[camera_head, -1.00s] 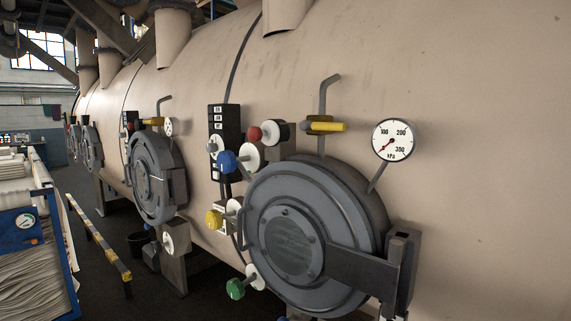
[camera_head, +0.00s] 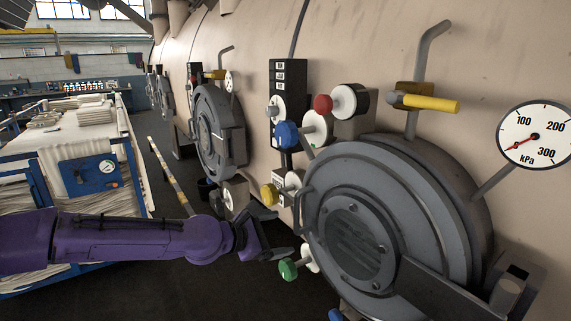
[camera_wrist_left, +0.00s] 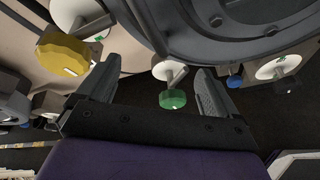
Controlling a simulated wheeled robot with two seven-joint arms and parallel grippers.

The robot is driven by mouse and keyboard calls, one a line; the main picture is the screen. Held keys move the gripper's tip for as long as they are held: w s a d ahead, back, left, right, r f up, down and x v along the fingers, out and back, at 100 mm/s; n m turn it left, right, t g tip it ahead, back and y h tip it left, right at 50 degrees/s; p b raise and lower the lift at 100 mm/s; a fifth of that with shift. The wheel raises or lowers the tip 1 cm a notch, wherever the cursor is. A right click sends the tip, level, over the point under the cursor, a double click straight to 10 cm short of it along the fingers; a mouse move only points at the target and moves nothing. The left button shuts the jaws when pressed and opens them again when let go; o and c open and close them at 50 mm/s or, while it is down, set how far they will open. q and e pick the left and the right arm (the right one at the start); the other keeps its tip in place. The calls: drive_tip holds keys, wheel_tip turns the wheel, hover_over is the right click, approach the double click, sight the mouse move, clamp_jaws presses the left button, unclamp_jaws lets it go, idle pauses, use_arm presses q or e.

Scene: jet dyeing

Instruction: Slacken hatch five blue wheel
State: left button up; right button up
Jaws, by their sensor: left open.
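A round grey hatch (camera_head: 352,240) fills the right side of the head view. A blue wheel (camera_head: 287,135) sits at its upper left. A second blue wheel (camera_head: 336,315) shows partly at the bottom edge; a small blue wheel also shows in the left wrist view (camera_wrist_left: 235,81), beyond the right finger. I cannot read which hatch is number five. My left gripper (camera_head: 272,236) is open and empty, left of the hatch, below the yellow wheel (camera_head: 270,195) and just above the green wheel (camera_head: 289,269). In the wrist view the green wheel (camera_wrist_left: 173,99) appears between the fingers. My right gripper is not in view.
A red knob (camera_head: 323,105), a yellow handle (camera_head: 430,103) and a pressure gauge (camera_head: 535,136) are above the hatch. Another hatch (camera_head: 219,133) stands farther back. A blue-framed cart (camera_head: 90,172) with white fabric stands left. Dark open floor lies below.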

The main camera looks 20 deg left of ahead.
sight(280, 137)
use_arm(q)
drive_tip(key=a+r+n+t+h, duration=0.1)
drive_tip(key=a+r+h, duration=0.15)
drive_tip(key=r, duration=0.85)
drive_tip(key=a+r+n+t+h, duration=0.15)
drive_tip(key=a+r, duration=0.25)
drive_tip(key=r, duration=0.7)
drive_tip(key=p+x, duration=0.2)
drive_tip(key=x, duration=0.8)
drive_tip(key=shift+d, duration=0.3)
drive_tip(key=shift+s, duration=0.1)
drive_tip(key=c, duration=1)
